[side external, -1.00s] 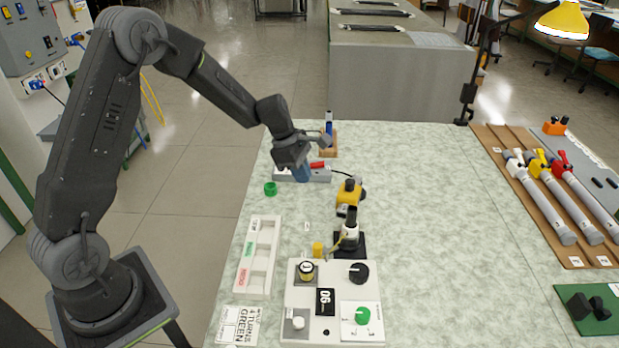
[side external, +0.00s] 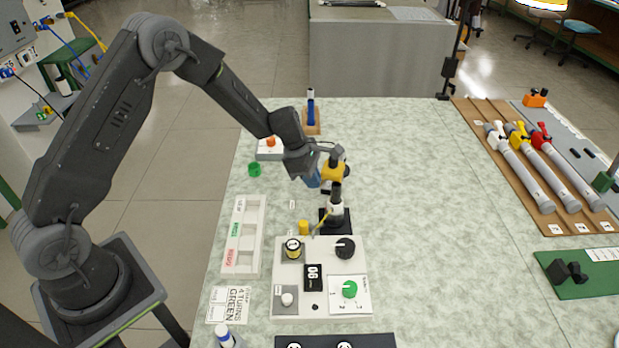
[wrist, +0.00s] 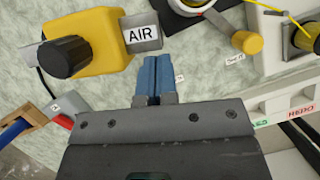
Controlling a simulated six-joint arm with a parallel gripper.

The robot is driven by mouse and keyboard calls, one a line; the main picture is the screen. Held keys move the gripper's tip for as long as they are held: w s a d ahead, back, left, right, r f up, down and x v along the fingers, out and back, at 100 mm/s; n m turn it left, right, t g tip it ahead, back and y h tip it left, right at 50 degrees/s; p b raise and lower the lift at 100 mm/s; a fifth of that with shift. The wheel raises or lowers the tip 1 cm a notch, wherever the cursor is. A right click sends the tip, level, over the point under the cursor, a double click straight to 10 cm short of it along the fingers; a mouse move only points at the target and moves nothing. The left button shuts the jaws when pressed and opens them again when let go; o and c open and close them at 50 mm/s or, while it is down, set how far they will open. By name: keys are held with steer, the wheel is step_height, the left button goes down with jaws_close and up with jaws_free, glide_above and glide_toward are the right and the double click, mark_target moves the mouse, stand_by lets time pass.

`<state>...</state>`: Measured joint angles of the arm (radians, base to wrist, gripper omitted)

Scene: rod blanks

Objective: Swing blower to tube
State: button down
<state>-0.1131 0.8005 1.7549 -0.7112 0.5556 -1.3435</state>
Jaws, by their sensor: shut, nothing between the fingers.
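The yellow blower body (side external: 334,168) with a black knob stands on the table. The wrist view shows its yellow housing (wrist: 98,32) and a grey nozzle block labelled AIR (wrist: 141,33). My gripper (side external: 314,182) is low beside its left side. In the wrist view, my blue fingertips (wrist: 151,60) are together and empty, just below the nozzle block; I cannot tell whether they touch it. An upright black-and-white holder (side external: 336,208) stands nearer the camera on a black base. Three grey tubes (side external: 525,172) with white, yellow and red valves lie on a brown rack at right.
A white control panel (side external: 282,311) with knobs and a display stands in front. A green mat (side external: 590,289) is at right. The table's middle right is clear.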

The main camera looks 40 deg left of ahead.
steer(key=shift+w+d, duration=0.15)
steer(key=shift+d, duration=0.4)
steer(key=shift+w+d, duration=0.15)
steer(key=shift+d, duration=0.35)
steer(key=shift+a, duration=0.1)
